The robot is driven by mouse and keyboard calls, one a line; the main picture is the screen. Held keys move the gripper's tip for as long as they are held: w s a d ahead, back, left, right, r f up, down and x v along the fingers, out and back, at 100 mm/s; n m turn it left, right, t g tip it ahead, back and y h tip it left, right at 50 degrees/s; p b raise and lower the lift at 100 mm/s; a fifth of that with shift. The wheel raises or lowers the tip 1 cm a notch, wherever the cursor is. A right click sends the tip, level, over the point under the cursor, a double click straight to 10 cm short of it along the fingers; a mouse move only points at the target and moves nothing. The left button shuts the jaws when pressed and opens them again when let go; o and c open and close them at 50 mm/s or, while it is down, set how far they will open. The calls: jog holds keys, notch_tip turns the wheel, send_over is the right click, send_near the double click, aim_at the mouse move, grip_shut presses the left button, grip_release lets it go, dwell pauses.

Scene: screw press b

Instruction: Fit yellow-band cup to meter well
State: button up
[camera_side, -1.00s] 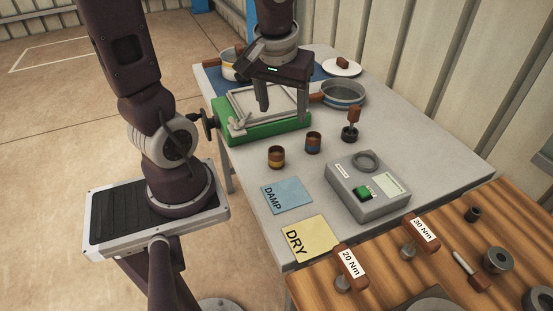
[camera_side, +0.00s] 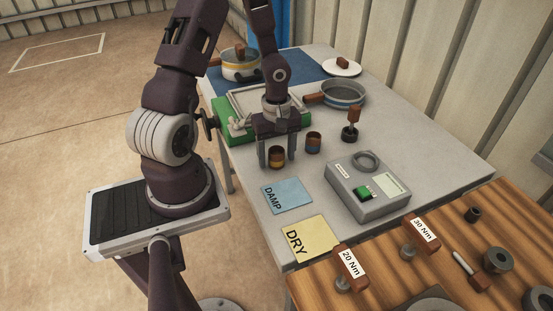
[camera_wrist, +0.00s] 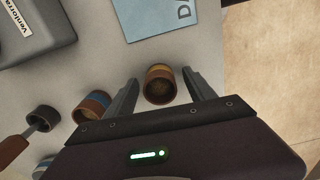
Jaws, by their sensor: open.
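The yellow-band cup (camera_side: 276,158) is a small brown cup with a yellow band, upright on the grey table, with dark grainy contents visible in the wrist view (camera_wrist: 160,84). My gripper (camera_side: 277,160) is open, with its fingers around the cup, one on each side. In the wrist view my gripper (camera_wrist: 158,88) shows gaps between the fingers and the cup. The grey meter (camera_side: 368,188) stands to the right on the table. Its round well (camera_side: 365,162) is a dark ring on top and looks empty. A green display sits below it.
The blue-band cup (camera_side: 313,143) stands close to the right finger. A tamper with a brown handle (camera_side: 352,120) stands behind the meter. The blue DAMP card (camera_side: 287,195) and yellow DRY card (camera_side: 310,237) lie in front. A green press (camera_side: 234,133) and pan (camera_side: 343,93) are behind.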

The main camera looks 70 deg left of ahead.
jog(key=shift+c, duration=0.4)
grip_shut()
notch_tip(320, 180, up, 10)
